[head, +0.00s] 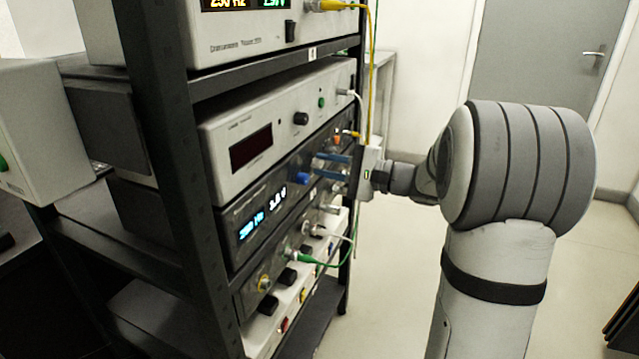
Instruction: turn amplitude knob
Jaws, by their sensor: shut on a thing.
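The dark generator unit (262,236) sits in the rack below a white unit, and its lit blue-white display (251,228) shows a Hz value and a V value too small to read surely. A blue knob (303,178) is on its front, just left of my fingertips. My gripper (317,164) reaches in from the right, its two blue fingers one above the other and pointing at the panel. It is shut on a small knob at the panel, apparently the amplitude knob, which is mostly hidden between and behind the fingers.
A white unit (240,150) with a dark red display is above. A higher instrument (245,42) has a yellow cable (372,80) hanging close to my gripper. Green and white cables (330,262) hang below. The black rack post (165,130) stands left.

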